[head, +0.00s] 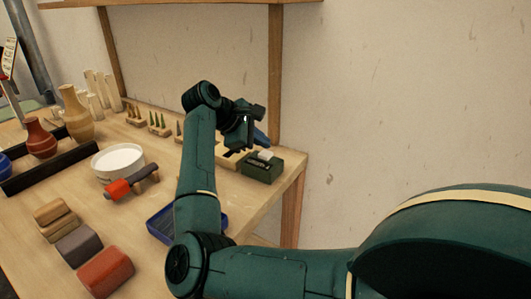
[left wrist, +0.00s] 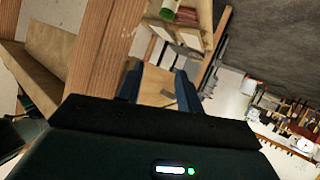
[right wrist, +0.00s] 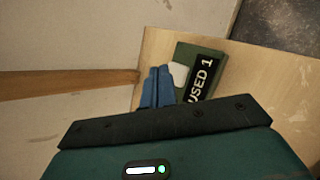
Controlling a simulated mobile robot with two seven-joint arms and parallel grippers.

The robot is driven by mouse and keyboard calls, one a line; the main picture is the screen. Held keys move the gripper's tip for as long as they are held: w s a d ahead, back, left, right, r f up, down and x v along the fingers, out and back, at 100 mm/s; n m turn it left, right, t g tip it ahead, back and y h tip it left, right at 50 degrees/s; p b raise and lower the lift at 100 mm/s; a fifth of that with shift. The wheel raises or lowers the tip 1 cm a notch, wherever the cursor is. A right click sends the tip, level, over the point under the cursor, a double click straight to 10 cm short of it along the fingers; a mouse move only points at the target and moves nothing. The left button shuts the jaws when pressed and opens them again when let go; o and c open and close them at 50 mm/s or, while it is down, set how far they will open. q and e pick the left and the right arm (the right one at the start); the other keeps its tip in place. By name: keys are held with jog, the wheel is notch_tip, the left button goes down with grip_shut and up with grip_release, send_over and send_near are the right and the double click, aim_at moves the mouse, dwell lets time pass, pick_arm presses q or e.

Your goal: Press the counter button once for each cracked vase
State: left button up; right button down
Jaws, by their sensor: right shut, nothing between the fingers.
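The dark green counter box (head: 260,170) sits near the table's right end, with a pale button (head: 265,155) on top. In the right wrist view the box (right wrist: 213,57) carries a label reading "USED 1", and the button (right wrist: 180,75) is beside my fingertips. My right gripper (right wrist: 160,70) is shut and empty; it also shows in the head view (head: 262,141), close above the button. Contact cannot be told. A red-brown vase (head: 41,141), a tan vase (head: 77,118) and a partly cut-off blue vase (head: 4,166) stand at left; cracks are not discernible. My left gripper (left wrist: 160,84) is open and empty.
A dark rail (head: 50,168) runs before the vases. A white bowl (head: 118,160), a red-ended tool (head: 130,184), a blue tray (head: 160,226) and several rounded blocks (head: 105,270) occupy the table. A wooden shelf post (head: 275,70) stands behind the counter.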

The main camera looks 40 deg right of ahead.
aim_at(261, 154)
jog(key=shift+r+p, duration=0.8)
jog(key=shift+r, duration=1.7)
dwell(0.7)
